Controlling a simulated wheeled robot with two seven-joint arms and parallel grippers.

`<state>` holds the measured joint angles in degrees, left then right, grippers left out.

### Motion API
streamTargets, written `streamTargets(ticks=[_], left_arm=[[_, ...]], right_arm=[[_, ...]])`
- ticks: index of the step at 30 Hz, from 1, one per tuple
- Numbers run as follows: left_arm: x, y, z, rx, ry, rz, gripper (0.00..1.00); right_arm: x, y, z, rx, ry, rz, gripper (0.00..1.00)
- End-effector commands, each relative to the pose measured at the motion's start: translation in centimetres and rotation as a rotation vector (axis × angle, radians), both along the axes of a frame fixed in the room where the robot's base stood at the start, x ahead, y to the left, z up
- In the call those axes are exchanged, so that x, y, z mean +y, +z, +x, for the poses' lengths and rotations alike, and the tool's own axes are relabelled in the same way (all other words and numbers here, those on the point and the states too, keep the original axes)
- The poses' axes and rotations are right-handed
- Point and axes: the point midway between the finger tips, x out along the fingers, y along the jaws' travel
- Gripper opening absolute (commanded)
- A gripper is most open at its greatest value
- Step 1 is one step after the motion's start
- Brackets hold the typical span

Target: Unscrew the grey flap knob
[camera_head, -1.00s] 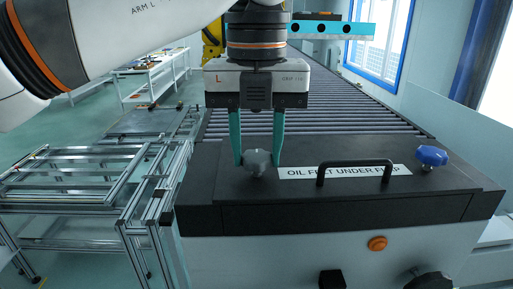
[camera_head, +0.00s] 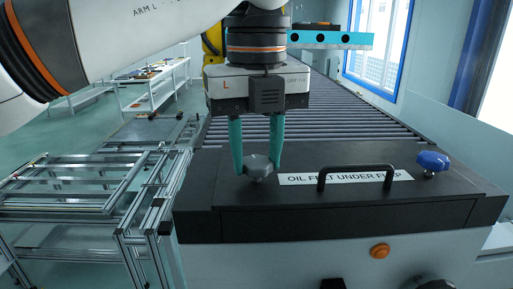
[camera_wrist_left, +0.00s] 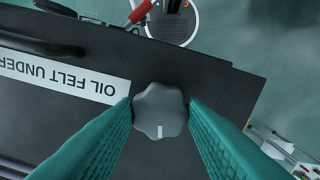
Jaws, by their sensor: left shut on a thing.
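The grey flap knob (camera_head: 257,167) sits on the left part of the dark flap (camera_head: 330,205), left of the label. It also shows in the left wrist view (camera_wrist_left: 159,110), with a pale mark near its rim. My left gripper (camera_head: 256,165) points down from above, its two teal fingers on either side of the knob. In the left wrist view the fingertips (camera_wrist_left: 160,112) touch the knob's two sides, shut on it. Whether the knob has risen from the flap cannot be told. My right gripper is not in view.
A black bar handle (camera_head: 355,174) stands up from the flap, right of the knob, by the white label (camera_head: 300,179). A blue knob (camera_head: 432,161) is at the flap's right. A roller conveyor (camera_head: 330,110) runs behind, and an aluminium frame (camera_head: 80,180) stands at left.

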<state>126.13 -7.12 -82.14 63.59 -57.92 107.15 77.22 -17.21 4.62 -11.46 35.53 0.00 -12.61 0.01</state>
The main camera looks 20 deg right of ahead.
Motion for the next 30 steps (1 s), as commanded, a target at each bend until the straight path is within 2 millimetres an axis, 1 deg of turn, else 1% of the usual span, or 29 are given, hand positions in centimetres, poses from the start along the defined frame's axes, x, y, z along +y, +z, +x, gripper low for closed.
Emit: streamTargets(ticks=[1, 3, 4, 7, 16, 20, 23, 26, 27, 29, 30], left_arm=[[0.0, 0.3, 0.1, -0.007, 0.004, -0.006, 0.14], [0.0, 0.3, 0.1, -0.007, 0.004, -0.006, 0.14], [0.0, 0.3, 0.1, -0.006, 0.004, -0.006, 0.42], [0.0, 0.3, 0.1, -0.005, 0.003, -0.005, 0.58], [0.0, 0.2, 0.0, -0.002, 0.0, -0.002, 0.59], [-0.1, 1.2, 0.0, -0.004, 0.002, -0.003, 0.59], [-0.1, 3.0, 0.0, -0.005, 0.002, -0.005, 0.59], [-0.1, 5.2, 0.0, -0.005, 0.003, -0.004, 0.59], [0.0, 6.4, 0.0, -0.005, 0.004, -0.003, 0.59], [-0.1, 7.7, 0.0, -0.005, 0.004, -0.004, 0.59], [0.0, 8.8, 0.0, -0.006, 0.004, -0.003, 0.59]], right_arm=[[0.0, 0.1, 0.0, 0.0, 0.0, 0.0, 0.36], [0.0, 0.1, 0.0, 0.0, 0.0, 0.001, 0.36], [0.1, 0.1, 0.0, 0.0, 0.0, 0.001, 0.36], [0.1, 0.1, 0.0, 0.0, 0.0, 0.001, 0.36], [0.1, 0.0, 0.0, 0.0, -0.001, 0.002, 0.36], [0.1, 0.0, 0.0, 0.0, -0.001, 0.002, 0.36], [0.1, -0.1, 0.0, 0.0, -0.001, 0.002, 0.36], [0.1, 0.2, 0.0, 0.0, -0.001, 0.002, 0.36], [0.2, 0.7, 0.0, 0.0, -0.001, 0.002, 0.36], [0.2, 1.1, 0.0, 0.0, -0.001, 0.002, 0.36], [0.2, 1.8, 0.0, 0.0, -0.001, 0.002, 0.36]])
